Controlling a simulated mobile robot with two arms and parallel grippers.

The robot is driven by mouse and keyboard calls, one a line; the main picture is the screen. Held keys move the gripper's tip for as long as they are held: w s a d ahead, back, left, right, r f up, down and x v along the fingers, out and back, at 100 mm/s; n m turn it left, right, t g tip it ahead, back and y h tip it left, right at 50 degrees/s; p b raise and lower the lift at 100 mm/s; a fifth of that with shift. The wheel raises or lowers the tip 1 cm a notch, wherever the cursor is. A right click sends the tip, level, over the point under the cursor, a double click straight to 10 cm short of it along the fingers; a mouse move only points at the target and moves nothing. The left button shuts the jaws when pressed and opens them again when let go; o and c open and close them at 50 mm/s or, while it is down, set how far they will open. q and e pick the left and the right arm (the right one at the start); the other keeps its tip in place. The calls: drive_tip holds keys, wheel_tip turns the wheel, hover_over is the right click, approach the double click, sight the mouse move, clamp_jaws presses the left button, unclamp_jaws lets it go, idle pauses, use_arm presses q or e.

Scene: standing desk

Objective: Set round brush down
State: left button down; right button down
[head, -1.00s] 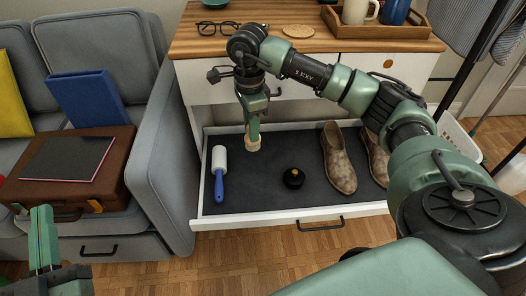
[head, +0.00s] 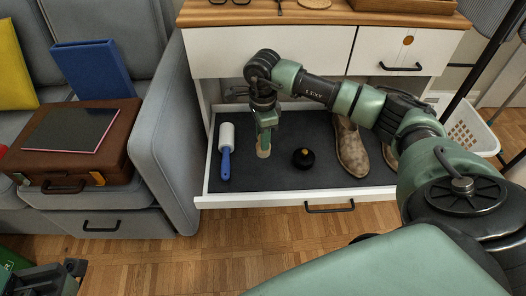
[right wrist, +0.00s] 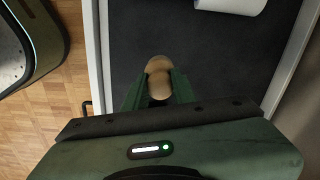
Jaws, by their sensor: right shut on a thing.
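The round brush (head: 264,152) is a small tan, rounded piece under my right gripper (head: 265,142). The right gripper is shut on it and points down over the dark floor of the open drawer (head: 325,203). In the right wrist view the brush (right wrist: 159,72) shows between the green fingers (right wrist: 158,93), its rounded end sticking out past them. I cannot tell whether the brush touches the drawer floor. My left gripper (head: 70,275) is at the bottom left corner, partly cut off, away from the drawer; its jaw state is unclear.
In the drawer, a lint roller (head: 226,153) with a blue handle lies left of the brush. A round black tin (head: 303,158) and a pair of brown shoes (head: 350,152) are to the right. Dark floor shows between brush, roller and tin. A grey sofa (head: 168,135) stands left.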

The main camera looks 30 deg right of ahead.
wheel_tip(320, 180, down, 6)
drive_tip(key=shift+r+b, duration=0.15)
drive_tip(key=shift+b, duration=0.8)
drive_tip(key=c, duration=1.1)
unclamp_jaws()
drive_tip(key=shift+c, duration=0.2)
